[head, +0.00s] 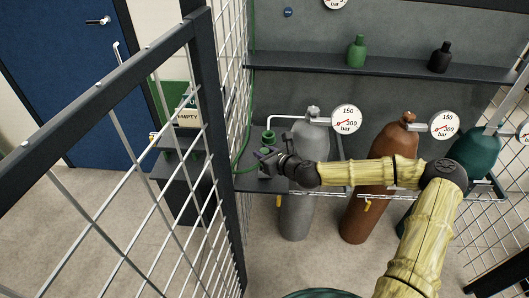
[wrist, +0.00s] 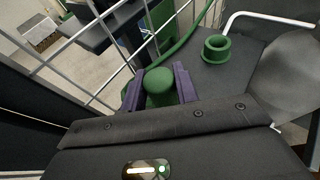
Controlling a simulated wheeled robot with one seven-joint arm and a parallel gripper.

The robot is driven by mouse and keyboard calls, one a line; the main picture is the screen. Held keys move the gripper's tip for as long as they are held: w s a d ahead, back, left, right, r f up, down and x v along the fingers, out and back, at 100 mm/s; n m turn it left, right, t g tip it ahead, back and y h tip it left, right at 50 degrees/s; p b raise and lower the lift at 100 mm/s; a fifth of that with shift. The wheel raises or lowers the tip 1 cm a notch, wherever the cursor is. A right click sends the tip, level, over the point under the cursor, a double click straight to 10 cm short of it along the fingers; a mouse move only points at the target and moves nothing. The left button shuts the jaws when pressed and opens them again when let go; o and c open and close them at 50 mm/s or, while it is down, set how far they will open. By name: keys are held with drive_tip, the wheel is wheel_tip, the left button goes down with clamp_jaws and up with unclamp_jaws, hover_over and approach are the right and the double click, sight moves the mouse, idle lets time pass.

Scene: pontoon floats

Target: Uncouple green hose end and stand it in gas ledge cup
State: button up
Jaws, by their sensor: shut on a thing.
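My gripper (head: 264,157) is at the left end of the dark ledge (head: 322,178), left of the grey cylinder. In the wrist view its purple fingers (wrist: 159,88) are shut on a rounded green piece, the green hose end (wrist: 159,80). The green hose (wrist: 185,38) runs up and away behind it; the lower part of the hose end is hidden by my gripper. An open green cup (wrist: 216,49) stands on the ledge, right of and apart from the held end. The cup also shows in the head view (head: 269,136).
A white pipe (head: 290,117) bends down near the cup from the grey cylinder (head: 295,215). White mesh (head: 228,110) stands close left of my gripper. A brown cylinder (head: 367,205) and a teal one (head: 474,152) stand right. A shelf (head: 390,67) holds two small bottles.

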drive_tip(key=shift+f+b, duration=0.5)
drive_tip(key=shift+f, duration=0.3)
drive_tip(key=o, duration=1.1)
drive_tip(key=b+v, duration=0.1)
drive_tip(key=v, duration=1.6)
drive_tip(key=shift+s+d+r+b, duration=0.1)
drive_tip(key=shift+d+r+b, duration=0.05)
drive_tip(key=shift+b, duration=0.25)
